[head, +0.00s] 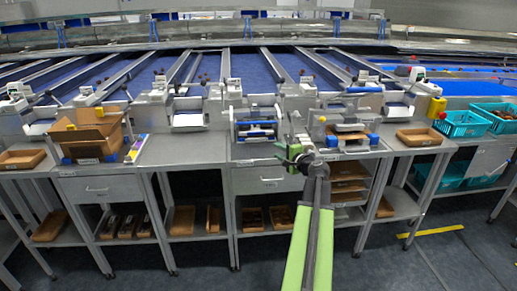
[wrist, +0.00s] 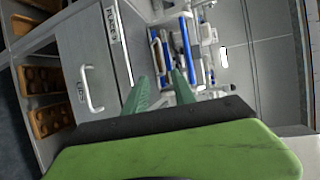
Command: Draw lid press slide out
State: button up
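A grey bench device with blue bars and a pale front handle (head: 255,130) stands on the middle bench. It looks like the lid press, but I cannot be sure. It also shows in the wrist view (wrist: 186,48), turned sideways, beyond my fingertips. I cannot tell how far its slide is out. My gripper (head: 293,152) is in front of the bench, just right of this device in the head view. In the wrist view its two green fingers (wrist: 160,84) are apart with nothing between them, pointing toward the device without visible contact.
A closed drawer (head: 270,180) with a bar handle is below the device; it also shows in the wrist view (wrist: 80,75). A second device with blue feet (head: 345,138) stands to the right. A cardboard box (head: 88,135) is at left, teal crates (head: 461,124) at right.

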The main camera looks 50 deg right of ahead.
jog(key=b+x, duration=0.1)
jog(key=x, duration=0.4)
jog(key=b+x, duration=0.1)
jog(key=x, duration=0.5)
jog(key=b+x, duration=0.1)
jog(key=x, duration=0.5)
jog(key=shift+d, duration=0.4)
grip_shut()
dwell(0.4)
